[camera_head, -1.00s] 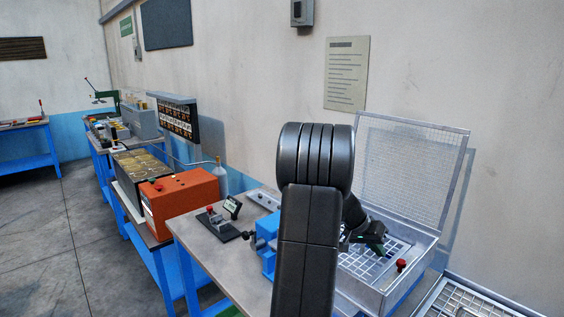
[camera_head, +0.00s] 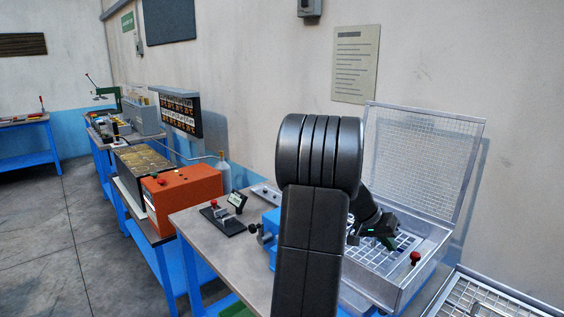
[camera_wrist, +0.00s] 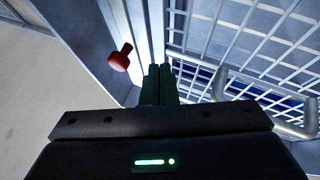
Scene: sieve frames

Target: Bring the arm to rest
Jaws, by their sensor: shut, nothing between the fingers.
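My gripper (camera_head: 389,243) is over the open metal box (camera_head: 406,284) with the mesh lid, at the right of the bench in the head view. In the wrist view my gripper (camera_wrist: 159,72) has its two green fingers side by side, shut and empty. Below and beyond the fingers is the white grid (camera_wrist: 252,45) inside the box. A red knob (camera_wrist: 121,57) on the box's edge is just left of the fingertips; the knob also shows in the head view (camera_head: 415,258). My arm hides part of the bench and the box.
The raised mesh lid (camera_head: 420,160) stands behind my gripper. A blue device (camera_head: 270,225) and a small gauge stand (camera_head: 222,219) are left of my arm. An orange box (camera_head: 182,195) is farther left. Another grid tray (camera_head: 490,300) is at the lower right. The floor at left is clear.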

